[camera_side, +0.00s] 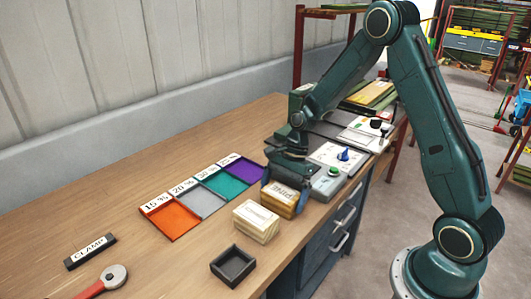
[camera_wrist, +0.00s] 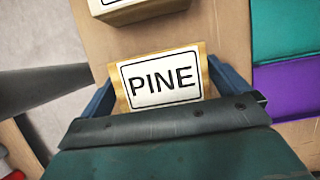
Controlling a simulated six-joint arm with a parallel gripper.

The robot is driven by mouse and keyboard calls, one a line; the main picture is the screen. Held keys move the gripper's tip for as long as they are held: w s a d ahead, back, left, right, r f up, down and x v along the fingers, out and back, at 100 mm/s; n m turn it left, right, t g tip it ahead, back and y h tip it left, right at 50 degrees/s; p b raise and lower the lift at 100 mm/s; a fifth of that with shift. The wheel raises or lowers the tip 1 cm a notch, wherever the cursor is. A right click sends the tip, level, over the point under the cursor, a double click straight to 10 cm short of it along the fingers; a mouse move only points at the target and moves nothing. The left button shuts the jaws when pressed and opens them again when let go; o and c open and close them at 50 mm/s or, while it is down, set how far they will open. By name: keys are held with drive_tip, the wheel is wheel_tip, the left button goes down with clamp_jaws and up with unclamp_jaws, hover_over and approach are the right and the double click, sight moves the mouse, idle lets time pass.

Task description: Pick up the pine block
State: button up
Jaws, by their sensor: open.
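The pine block (camera_side: 280,199) is a yellowish wooden block with a white label on the table near its front edge. In the wrist view the pine block (camera_wrist: 161,80) shows its label reading PINE, close up. My gripper (camera_side: 288,183) is directly over the block, pointing down. In the wrist view my gripper (camera_wrist: 168,88) is open, with one blue finger on each side of the block. Whether the fingers touch its sides I cannot tell. The block's near part is hidden behind the gripper body.
A paler labelled block (camera_side: 256,221) stands just beside the pine block. A small black open box (camera_side: 233,266) is nearer the camera. Orange (camera_side: 170,222), grey, teal and purple trays lie to the left. A control panel with a green button (camera_side: 334,171) is close on the right.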

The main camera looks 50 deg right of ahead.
sight(282, 192)
drive_tip(key=shift+a+f, duration=0.15)
drive_tip(key=shift+f, duration=0.25)
drive_tip(key=c, duration=0.8)
drive_tip(key=shift+r, duration=0.15)
wheel_tip(282, 192, up, 20)
drive_tip(key=shift+f, duration=0.1)
idle(0.4)
idle(0.5)
